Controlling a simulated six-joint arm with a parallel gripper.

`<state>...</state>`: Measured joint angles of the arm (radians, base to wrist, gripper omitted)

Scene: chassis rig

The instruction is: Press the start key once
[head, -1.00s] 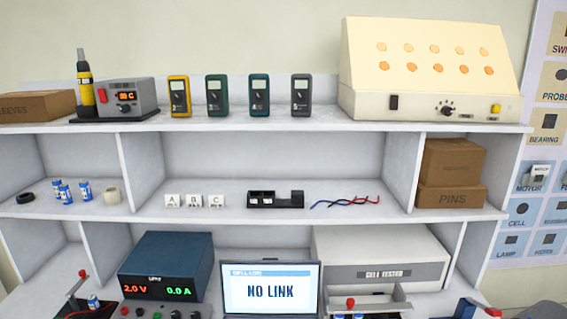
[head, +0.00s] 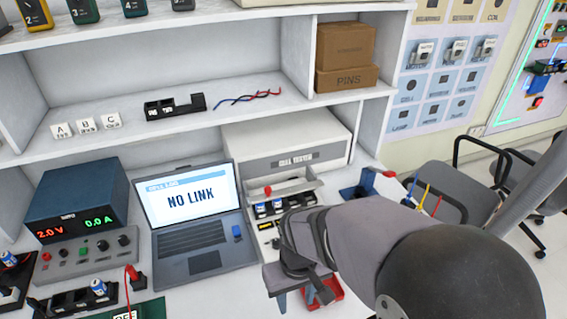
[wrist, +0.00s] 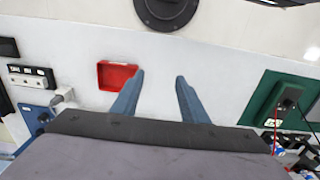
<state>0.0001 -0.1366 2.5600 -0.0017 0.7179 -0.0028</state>
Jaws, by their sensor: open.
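The cell tester (head: 300,160) is a white box on the bench under the shelf, right of the laptop. Its front part holds a red-topped lever and blue cells (head: 268,208), with a small lit display (head: 265,226) below. I cannot make out which part is the start key; my arm hides some of the tester's front right. My gripper (head: 303,296) is in front of the tester, pointing down, with a red tray (head: 332,290) partly behind it. In the wrist view my gripper (wrist: 160,78) has its two blue fingers apart with nothing between them, over white bench.
A laptop (head: 205,258) reading NO LINK stands left of the tester, beside a blue power supply (head: 75,200). A blue fixture (head: 362,186) stands to the right. A green mat (wrist: 262,100) lies at the right in the wrist view. Shelves overhang the back.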

